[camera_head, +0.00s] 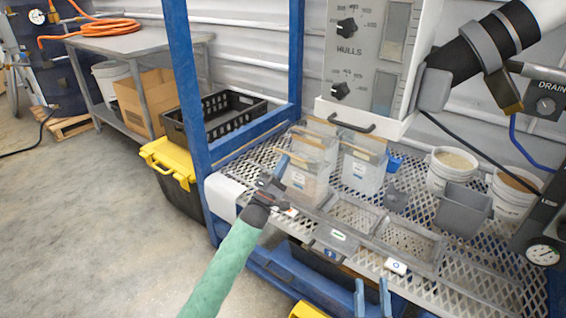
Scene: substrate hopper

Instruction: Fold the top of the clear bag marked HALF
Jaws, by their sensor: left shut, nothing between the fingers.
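Several clear bags with tan upper edges stand on the mesh shelf: a front left bag (308,180), one behind it (316,145), and one to the right (362,172). Small labels show on the front ones, too small to read, so I cannot tell which is marked HALF. My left gripper (281,166), on the green-sleeved arm, is shut and empty at the left side of the front left bag; I cannot tell if it touches. My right gripper (373,298) shows only as two blue fingers, apart and empty, at the bottom edge.
The hopper panel marked HULLS (352,65) overhangs the bags. A grey scoop-like container (462,208) and white buckets (452,165) stand right.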

